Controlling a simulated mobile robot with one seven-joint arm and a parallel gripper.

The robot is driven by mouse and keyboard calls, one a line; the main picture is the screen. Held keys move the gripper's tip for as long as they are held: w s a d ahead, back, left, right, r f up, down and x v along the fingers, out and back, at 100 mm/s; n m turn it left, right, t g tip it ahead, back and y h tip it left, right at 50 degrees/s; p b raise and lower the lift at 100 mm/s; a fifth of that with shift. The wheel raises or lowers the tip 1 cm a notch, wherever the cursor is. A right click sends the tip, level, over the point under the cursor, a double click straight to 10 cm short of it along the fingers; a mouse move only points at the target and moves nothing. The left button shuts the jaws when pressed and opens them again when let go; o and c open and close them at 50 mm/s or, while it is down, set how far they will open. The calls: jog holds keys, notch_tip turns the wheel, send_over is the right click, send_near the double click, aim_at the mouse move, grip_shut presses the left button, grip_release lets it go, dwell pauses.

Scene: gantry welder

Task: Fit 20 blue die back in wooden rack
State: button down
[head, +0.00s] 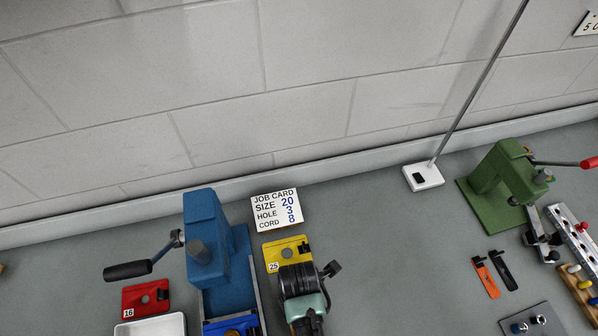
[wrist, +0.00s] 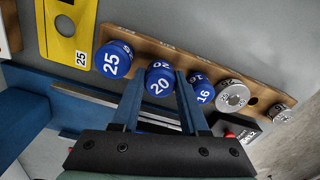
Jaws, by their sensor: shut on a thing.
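The blue die marked 20 (wrist: 159,80) is between the fingers of my gripper (wrist: 160,84) in the wrist view, and the gripper is shut on it. The wooden rack (wrist: 140,42) runs behind it. The 20 die is in line with the rack's row, between the blue 25 die (wrist: 114,60) and the blue 16 die (wrist: 200,88). Whether it is fully seated or just above its place cannot be told, as its underside is hidden. In the head view the fingers, the die and this rack are not visible.
Silver dies (wrist: 231,95) stand to the right on the rack, near an empty hole (wrist: 253,100). A blue press (head: 204,240), yellow 25 plate (head: 272,249), red 16 plate (head: 133,299) and job card (head: 276,210) are on the bench. A green press (head: 502,180) stands right.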

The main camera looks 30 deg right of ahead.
jog(key=shift+f+b, duration=0.35)
jog(key=shift+f, duration=0.15)
dwell(0.3)
jog(key=shift+c, duration=1.7)
grip_release()
notch_tip(320, 180, up, 13)
jog(key=shift+b, duration=0.45)
